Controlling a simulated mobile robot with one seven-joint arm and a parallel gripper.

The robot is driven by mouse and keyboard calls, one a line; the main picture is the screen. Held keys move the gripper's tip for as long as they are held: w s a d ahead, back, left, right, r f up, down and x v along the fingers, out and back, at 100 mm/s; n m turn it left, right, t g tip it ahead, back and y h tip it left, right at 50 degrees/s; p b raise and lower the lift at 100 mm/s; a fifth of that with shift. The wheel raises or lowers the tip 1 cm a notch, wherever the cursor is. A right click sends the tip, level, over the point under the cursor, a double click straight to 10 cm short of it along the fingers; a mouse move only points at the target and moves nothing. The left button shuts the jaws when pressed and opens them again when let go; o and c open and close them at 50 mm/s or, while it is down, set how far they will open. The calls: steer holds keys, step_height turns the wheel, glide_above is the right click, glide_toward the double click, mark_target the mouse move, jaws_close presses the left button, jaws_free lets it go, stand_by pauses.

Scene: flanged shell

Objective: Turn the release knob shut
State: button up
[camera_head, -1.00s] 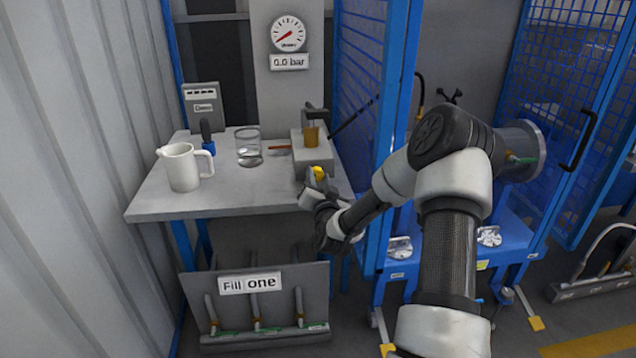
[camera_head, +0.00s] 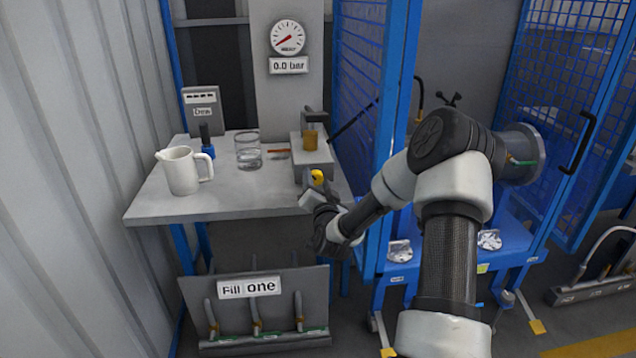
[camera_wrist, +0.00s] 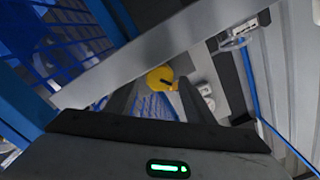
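The release knob (camera_head: 318,177) is a small yellow round knob on the front of the grey block (camera_head: 312,158) at the table's right side. In the wrist view the yellow knob (camera_wrist: 158,77) shows ahead, with a dark mark on it. My gripper (camera_head: 318,198) is just in front of and below the knob in the head view. In the wrist view its two dark fingers (camera_wrist: 158,90) are apart, with the knob seen between their tips. The right finger tip looks close to the knob; I cannot tell whether it touches. The gauge (camera_head: 288,37) stands over a "0.0 bar" label.
A white jug (camera_head: 183,172), a glass beaker (camera_head: 248,150) and a blue-based device (camera_head: 207,142) stand on the grey table (camera_head: 240,195). A blue mesh panel (camera_head: 360,75) rises right beside the block and my arm.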

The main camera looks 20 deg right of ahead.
steer(key=shift+d, duration=0.1)
stand_by(0.3)
steer(key=n+p, duration=0.2)
steer(key=n, duration=0.3)
steer(key=shift+r, duration=0.2)
steer(key=n+p, duration=0.3)
steer(key=n, duration=0.1)
steer(key=shift+f+n+p, duration=0.1)
steer(key=shift+n+p, duration=0.2)
steer(key=shift+p, duration=0.1)
steer(key=shift+n, duration=0.3)
steer(key=shift+s+a+p, duration=0.15)
steer(key=shift+a+p, duration=0.15)
steer(key=shift+p, duration=0.05)
steer(key=p+v, duration=0.2)
steer(key=v, duration=1.5)
steer(key=w+a+r+n+g+y+p, duration=0.4)
steer(key=w+a+r+n+y+p, duration=0.15)
steer(key=a+r, duration=0.25)
steer(key=s+a+r+g+p, duration=0.1)
steer(key=a+r+p, duration=0.1)
steer(key=r, duration=0.5)
steer(key=s+a+r+g+p, duration=0.2)
steer(key=r, duration=0.5)
steer(key=shift+a+r+m+g+h, duration=0.2)
steer(key=shift+r+m+g+h, duration=0.15)
steer(key=shift+r+m, duration=0.1)
